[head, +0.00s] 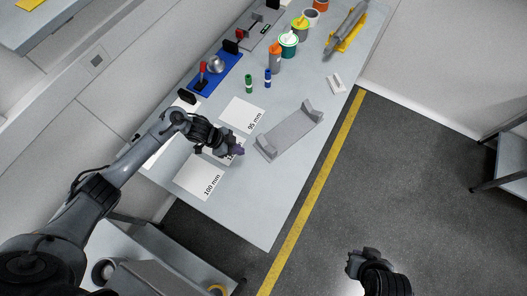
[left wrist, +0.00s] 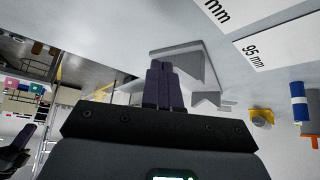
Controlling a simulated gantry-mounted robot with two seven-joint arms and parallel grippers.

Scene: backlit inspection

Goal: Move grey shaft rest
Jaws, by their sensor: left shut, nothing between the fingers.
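The grey shaft rest (head: 289,133) lies on the grey table, a long flat piece with a raised block at each end. My left gripper (head: 240,151) is shut and empty just left of the rest's near end, over the area of the white labelled cards. In the left wrist view the shut fingers (left wrist: 165,82) stand in front of the grey shaft rest (left wrist: 190,65), hiding part of it. I cannot tell from the pictures whether they touch it. My right gripper (head: 362,260) is over the floor at lower right, away from the table; its fingers are too small to read.
White cards marked 95 mm (head: 242,115) and 100 mm (head: 199,178) lie near my left gripper. Green (head: 249,83) and blue (head: 267,77) cylinders, a blue tray (head: 216,73) and a yellow cradle (head: 346,36) with a shaft stand farther back. The table's near right corner is clear.

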